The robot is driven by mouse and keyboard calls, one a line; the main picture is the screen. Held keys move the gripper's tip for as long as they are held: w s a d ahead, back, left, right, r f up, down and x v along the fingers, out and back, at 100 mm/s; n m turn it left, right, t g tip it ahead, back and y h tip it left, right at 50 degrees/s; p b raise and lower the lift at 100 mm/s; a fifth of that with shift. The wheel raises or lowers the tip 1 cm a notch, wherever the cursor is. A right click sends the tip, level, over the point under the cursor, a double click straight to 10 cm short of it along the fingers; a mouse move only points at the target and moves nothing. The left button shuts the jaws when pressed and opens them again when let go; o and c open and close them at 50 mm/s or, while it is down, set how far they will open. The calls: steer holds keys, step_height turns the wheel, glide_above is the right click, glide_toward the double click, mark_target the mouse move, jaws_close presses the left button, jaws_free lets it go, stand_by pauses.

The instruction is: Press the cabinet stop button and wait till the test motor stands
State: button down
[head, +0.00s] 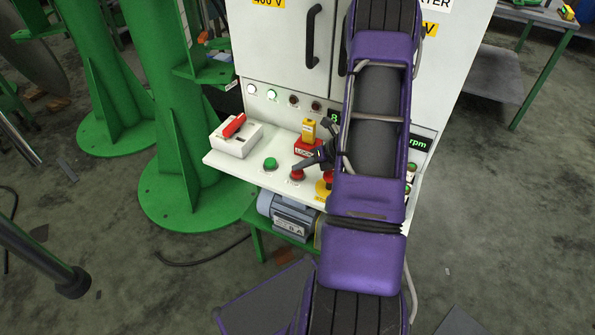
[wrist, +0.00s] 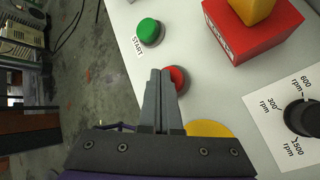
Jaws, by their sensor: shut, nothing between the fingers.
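The red stop button (head: 297,177) sits on the sloped white panel of the cabinet, right of the green START button (head: 270,163). My gripper (head: 301,170) is shut and empty, its fingertips at the stop button. In the wrist view my closed fingertips (wrist: 160,73) overlap the left part of the red button (wrist: 179,76); whether they touch or press it I cannot tell. The grey test motor (head: 288,215) lies under the panel; its turning cannot be judged. A green display (head: 419,143) reads rpm; my arm hides its digits.
A red lock block (head: 308,148) with a yellow top stands close behind the button. A yellow disc (wrist: 208,129) and a black speed knob (wrist: 303,117) are to the right. A red-handled switch box (head: 236,140) stands left. A white lamp (head: 251,88) is lit.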

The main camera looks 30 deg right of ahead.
mark_target(301, 173)
steer(key=shift+f+b, duration=0.5)
steer(key=shift+f, duration=0.25)
stand_by(0.3)
steer(key=shift+r, duration=0.1)
steer(key=shift+r+p, duration=1)
steer(key=shift+r, duration=0.25)
steer(key=shift+r+p, duration=1.9)
steer(key=shift+r, duration=0.6)
